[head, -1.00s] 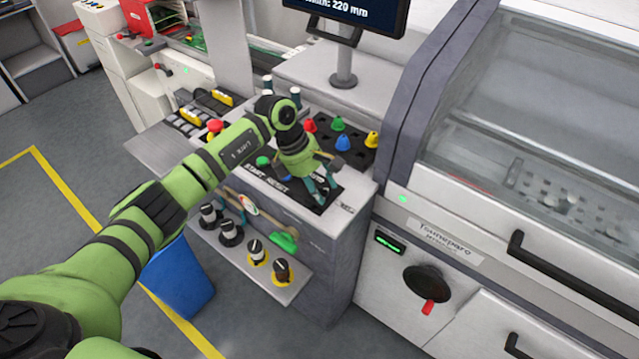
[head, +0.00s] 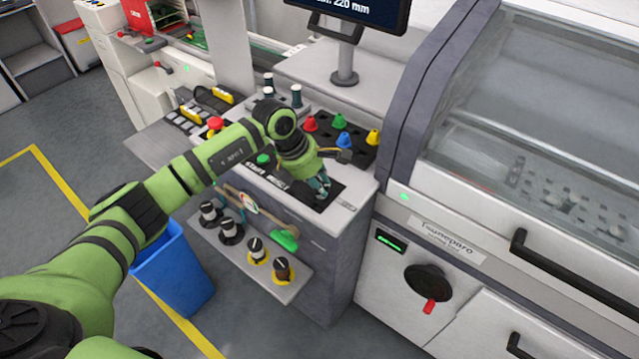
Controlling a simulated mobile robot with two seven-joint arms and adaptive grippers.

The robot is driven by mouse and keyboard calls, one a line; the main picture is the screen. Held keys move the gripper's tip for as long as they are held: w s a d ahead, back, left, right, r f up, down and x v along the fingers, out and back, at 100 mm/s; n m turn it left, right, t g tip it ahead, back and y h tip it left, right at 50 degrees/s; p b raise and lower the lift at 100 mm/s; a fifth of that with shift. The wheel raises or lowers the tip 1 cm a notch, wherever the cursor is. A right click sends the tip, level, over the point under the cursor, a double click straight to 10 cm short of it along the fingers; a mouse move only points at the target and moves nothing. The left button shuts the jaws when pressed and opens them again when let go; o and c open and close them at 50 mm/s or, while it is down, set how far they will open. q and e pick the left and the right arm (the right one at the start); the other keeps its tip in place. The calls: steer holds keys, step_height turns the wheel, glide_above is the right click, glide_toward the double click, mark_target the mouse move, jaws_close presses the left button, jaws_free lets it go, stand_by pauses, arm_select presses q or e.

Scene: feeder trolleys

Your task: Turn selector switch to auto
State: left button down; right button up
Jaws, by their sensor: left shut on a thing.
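My left gripper (head: 321,187) points down at the black control panel (head: 268,180) on top of the grey cabinet. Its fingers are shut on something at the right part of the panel. The selector switch is not plainly visible; the gripper hides that spot, so its setting cannot be read. A green push button (head: 263,159) and a red mushroom button (head: 215,123) show to the left of the gripper. My right gripper is not in view.
Colored nozzles in a black tray (head: 357,152) stand just behind the gripper, below the monitor stand (head: 344,77). A shelf (head: 290,290) with several black-and-white parts juts from the cabinet front. The covered machine (head: 440,235) stands close on the right. A blue bin (head: 180,275) is on the floor.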

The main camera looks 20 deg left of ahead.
arm_select(q)
steer(key=n+t+y+b, duration=0.1)
steer(key=n, duration=0.3)
steer(key=shift+s+d+f, duration=0.1)
steer(key=shift+s, duration=0.05)
steer(key=shift+n+t+y+b, duration=0.4)
steer(key=shift+n+y+b, duration=0.45)
steer(key=shift+n, duration=0.95)
steer(key=c, duration=1.1)
jaws_free()
steer(key=shift+c, duration=0.2)
steer(key=v, duration=1.2)
